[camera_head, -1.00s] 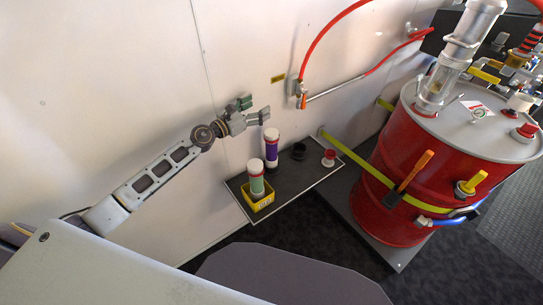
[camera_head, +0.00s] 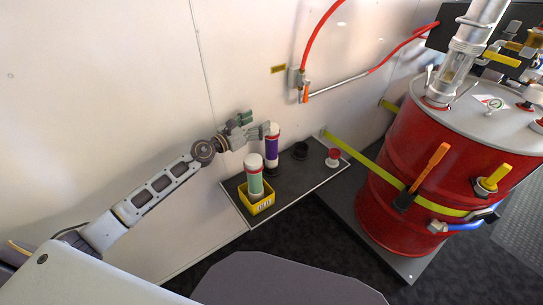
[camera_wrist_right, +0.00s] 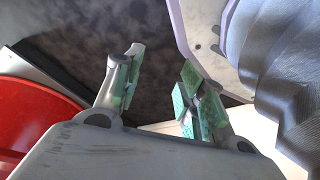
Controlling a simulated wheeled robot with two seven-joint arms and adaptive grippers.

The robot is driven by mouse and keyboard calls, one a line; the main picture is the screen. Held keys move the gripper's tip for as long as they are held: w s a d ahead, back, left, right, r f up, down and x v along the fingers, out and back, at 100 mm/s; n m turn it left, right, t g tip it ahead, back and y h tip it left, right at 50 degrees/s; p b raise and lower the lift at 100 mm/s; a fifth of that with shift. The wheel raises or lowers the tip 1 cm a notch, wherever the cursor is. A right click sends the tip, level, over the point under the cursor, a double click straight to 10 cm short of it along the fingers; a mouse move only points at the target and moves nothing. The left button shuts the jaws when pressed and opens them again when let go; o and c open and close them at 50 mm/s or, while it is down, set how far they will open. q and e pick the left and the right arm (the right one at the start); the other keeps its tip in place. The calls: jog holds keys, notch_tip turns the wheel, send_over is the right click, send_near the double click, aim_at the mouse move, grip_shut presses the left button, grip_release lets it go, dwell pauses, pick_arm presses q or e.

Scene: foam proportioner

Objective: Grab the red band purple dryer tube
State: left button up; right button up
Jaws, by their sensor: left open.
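The purple dryer tube (camera_head: 271,151) stands upright on a dark shelf (camera_head: 317,168), with a white top and a red band beneath it. My left gripper (camera_head: 256,124) is open and empty, beside the tube's upper end on its left. One grey finger reaches close to the tube's top; whether it touches cannot be told. A green-banded dryer tube (camera_head: 255,178) with a white top stands in a yellow holder (camera_head: 262,206) in front. My right gripper (camera_wrist_right: 160,88) shows in the right wrist view, fingers apart with nothing between them.
A black round piece (camera_head: 300,150) and a red-and-white cap (camera_head: 333,157) sit right of the tube on the shelf. A red drum (camera_head: 390,210) with a yellow strap stands further right. The white wall (camera_head: 110,100) is close behind my left arm.

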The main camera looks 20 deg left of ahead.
jog(key=w+a+r+t+y+b, duration=0.1)
jog(key=w+r+b, duration=0.3)
jog(key=b, duration=0.5)
jog(key=w+a+r+t+y+b, duration=0.1)
jog(key=w+a+r+b, duration=0.3)
jog(key=r+b, duration=0.4)
jog(key=shift+a+r+b, duration=0.3)
jog(key=shift+r+b, duration=0.05)
jog(key=shift+b, duration=0.35)
dwell(0.5)
jog(key=shift+d+r, duration=0.1)
jog(key=shift+r, duration=0.15)
dwell(0.4)
dwell(0.4)
